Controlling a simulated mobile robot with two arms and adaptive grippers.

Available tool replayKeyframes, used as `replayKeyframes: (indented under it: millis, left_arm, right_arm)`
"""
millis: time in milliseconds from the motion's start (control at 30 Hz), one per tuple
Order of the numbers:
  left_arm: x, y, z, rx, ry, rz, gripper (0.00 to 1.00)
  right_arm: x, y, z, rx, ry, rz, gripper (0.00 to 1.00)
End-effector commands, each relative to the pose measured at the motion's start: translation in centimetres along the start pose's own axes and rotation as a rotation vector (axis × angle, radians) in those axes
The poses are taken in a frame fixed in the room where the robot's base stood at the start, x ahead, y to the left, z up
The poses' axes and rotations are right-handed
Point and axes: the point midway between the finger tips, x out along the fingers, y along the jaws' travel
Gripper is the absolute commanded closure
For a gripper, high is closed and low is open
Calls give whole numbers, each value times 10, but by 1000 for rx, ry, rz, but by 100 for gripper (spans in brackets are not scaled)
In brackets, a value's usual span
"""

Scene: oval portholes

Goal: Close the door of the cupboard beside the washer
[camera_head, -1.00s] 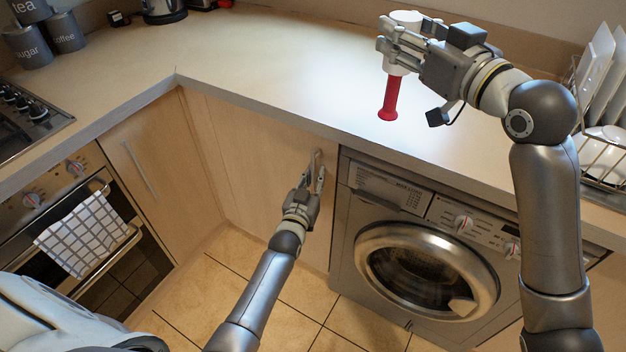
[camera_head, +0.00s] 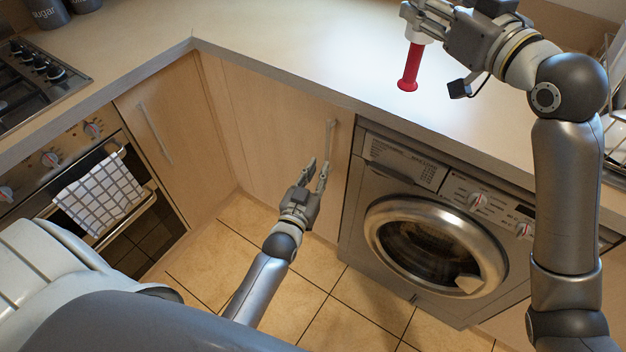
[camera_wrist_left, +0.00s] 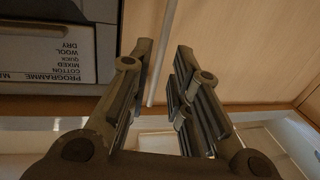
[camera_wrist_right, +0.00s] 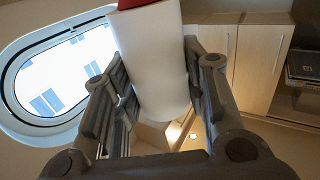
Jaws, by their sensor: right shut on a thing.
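The pale wood cupboard door (camera_head: 270,125) stands left of the silver washer (camera_head: 430,230) and looks flush with the cupboard front. Its upright bar handle (camera_head: 330,143) is near the door's right edge. My left gripper (camera_head: 316,172) is open and empty, in front of the door just below and left of the handle in the picture. In the left wrist view the handle (camera_wrist_left: 157,62) shows between the spread fingers, with a gap to them. My right gripper (camera_head: 418,22) is shut on a red and white object (camera_head: 411,66), held over the worktop with its red part downward.
The worktop (camera_head: 300,50) runs above the door and washer. Another cupboard door (camera_head: 165,140) and an oven with a checked towel (camera_head: 100,195) stand at the left. A dish rack (camera_head: 615,130) is at the right. The tiled floor (camera_head: 300,285) is clear.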

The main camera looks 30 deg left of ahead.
Motion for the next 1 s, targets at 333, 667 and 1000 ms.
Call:
replayKeyframes:
  millis: [333,667,1000]
  left_arm:
    - [-29,1,-1,-1,1,0,81]
    - [-30,1,-1,-1,2,0,81]
    - [-30,1,-1,-1,1,1,81]
  right_arm:
    - [0,0,0,0,1,0,85]
    - [0,0,0,0,1,0,85]
    - [0,0,0,0,1,0,85]
